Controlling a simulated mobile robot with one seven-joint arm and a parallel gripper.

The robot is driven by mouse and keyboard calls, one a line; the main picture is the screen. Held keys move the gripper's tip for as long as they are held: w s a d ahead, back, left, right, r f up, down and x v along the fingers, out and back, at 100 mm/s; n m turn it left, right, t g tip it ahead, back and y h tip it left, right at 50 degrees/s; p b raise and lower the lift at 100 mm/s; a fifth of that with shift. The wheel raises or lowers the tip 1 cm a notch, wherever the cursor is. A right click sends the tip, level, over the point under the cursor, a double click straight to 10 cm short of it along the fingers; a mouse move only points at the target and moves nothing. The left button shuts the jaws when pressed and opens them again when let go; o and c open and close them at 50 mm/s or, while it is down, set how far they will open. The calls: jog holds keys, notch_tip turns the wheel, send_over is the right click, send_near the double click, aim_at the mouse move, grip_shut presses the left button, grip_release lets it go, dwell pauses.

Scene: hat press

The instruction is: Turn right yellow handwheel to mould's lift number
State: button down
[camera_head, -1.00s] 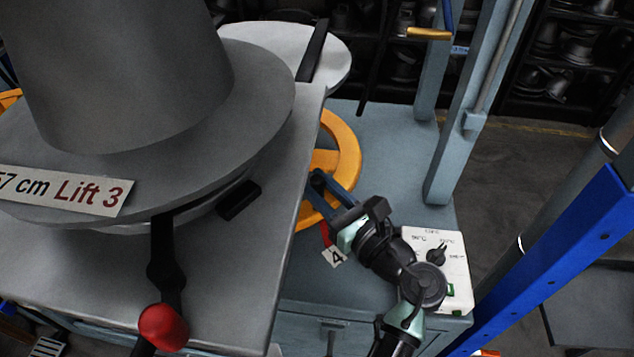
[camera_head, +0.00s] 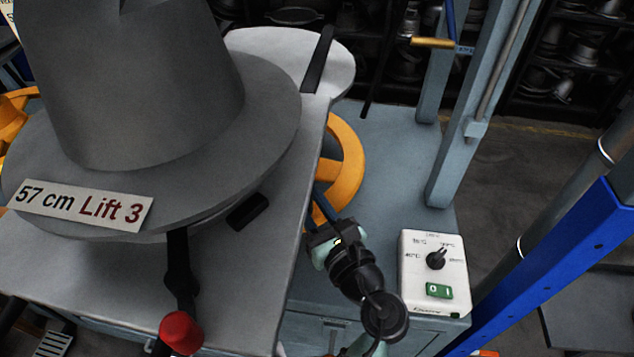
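The right yellow handwheel (camera_head: 349,165) lies flat on the blue-grey bench, its left part hidden under the grey plate. The grey hat mould (camera_head: 150,90) stands on that plate, with a tag (camera_head: 82,206) reading "57 cm Lift 3". My gripper (camera_head: 322,200) reaches to the wheel's near rim at the plate's edge. Its fingertips are partly hidden, and I cannot tell whether they are closed on the rim. The number tag by the wheel is hidden.
A white control box (camera_head: 434,272) with a black knob and green switch stands right of my arm. A red-knobbed lever (camera_head: 181,332) sticks out at the front. Blue-grey posts rise behind right. Another yellow handwheel (camera_head: 12,115) shows at the far left.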

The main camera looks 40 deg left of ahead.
jog(key=s+a, duration=0.1)
jog(key=s, duration=0.1)
jog(key=s+a+p, duration=0.1)
jog(key=s+a, duration=0.1)
jog(key=shift+s+a, duration=0.15)
jog(key=shift+s, duration=0.15)
jog(key=shift+s+a+p, duration=0.35)
jog(key=shift+s+a, duration=0.25)
jog(key=shift+a, duration=0.05)
jog(key=c, duration=0.6)
grip_release()
jog(key=shift+c, duration=0.2)
jog(key=shift+w, duration=0.1)
jog(key=b+v, duration=0.1)
jog(key=v, duration=1.2)
